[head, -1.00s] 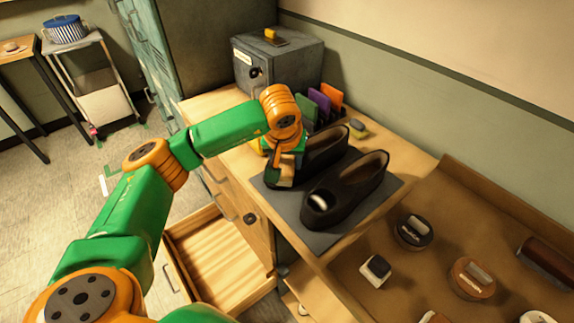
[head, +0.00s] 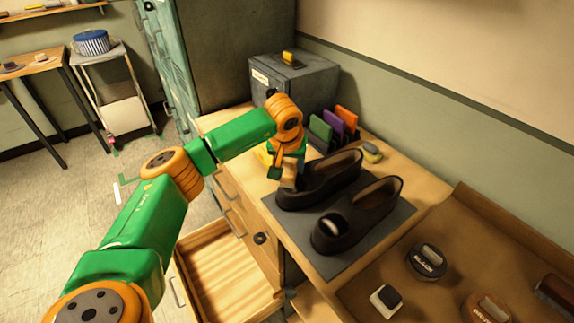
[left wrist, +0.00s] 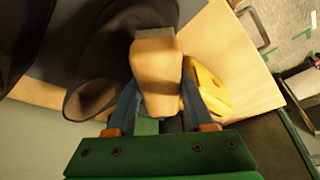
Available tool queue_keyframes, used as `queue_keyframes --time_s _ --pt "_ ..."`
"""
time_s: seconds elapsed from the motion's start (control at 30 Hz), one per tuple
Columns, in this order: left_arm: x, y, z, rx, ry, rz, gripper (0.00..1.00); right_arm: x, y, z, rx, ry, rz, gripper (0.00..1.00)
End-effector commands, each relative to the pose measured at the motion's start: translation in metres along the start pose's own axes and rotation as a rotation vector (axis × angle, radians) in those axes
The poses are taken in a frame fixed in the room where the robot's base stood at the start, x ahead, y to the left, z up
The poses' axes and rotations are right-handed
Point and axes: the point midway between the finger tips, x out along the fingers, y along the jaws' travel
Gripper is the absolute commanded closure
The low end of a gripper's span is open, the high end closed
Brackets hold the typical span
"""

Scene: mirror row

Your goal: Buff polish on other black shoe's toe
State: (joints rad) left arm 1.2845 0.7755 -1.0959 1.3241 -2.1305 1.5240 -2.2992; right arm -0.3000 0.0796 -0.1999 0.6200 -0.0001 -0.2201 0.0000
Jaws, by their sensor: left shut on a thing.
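My left gripper (head: 287,178) is shut on a small wooden block (left wrist: 158,75), at the toe end of the far black shoe (head: 322,178). In the left wrist view the block sits between the blue fingers, beside a dark shoe (left wrist: 118,40). I cannot tell whether the block touches the toe, as the gripper partly hides it. The near black shoe (head: 368,210) stands parallel on the same grey mat (head: 335,265) and has a pale patch on its toe. My right gripper is not in view.
A grey safe (head: 295,82) and upright coloured cards (head: 335,122) stand behind the shoes. A yellow item (left wrist: 207,88) lies close by the gripper. A drawer (head: 225,275) is open below. A brown mat (head: 455,235) with polish tins (head: 428,262) lies to the right.

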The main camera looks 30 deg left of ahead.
Motion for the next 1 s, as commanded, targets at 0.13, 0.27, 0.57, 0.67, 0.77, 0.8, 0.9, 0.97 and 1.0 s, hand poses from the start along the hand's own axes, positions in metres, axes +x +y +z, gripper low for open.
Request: queue_keyframes --time_s 0.13,0.27,0.57,0.67,0.77,0.8,0.9,0.97,1.0 --pt "-0.004 0.012 0.014 0.005 -0.002 0.002 0.92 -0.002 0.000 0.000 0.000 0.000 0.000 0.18" --pt "-0.007 0.021 0.025 0.003 -0.004 0.002 0.92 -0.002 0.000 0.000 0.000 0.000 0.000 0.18" --pt "-0.014 0.036 0.042 0.006 -0.006 0.004 0.92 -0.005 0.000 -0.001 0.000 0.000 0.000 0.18" --pt "-0.018 0.044 0.050 0.005 -0.007 0.003 0.92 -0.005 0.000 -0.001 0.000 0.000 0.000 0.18" --pt "-0.020 0.049 0.055 0.003 -0.006 0.003 0.92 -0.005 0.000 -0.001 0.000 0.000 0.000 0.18" --pt "-0.021 0.049 0.056 0.003 -0.006 0.003 0.92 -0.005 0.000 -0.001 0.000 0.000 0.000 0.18" --pt "-0.021 0.050 0.056 0.002 -0.005 0.003 0.92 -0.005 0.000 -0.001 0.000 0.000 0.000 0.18" --pt "-0.021 0.050 0.056 0.002 -0.005 0.003 0.92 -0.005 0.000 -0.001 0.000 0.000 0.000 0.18" --pt "-0.021 0.050 0.056 0.002 -0.005 0.003 0.92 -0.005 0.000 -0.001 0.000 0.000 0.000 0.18"
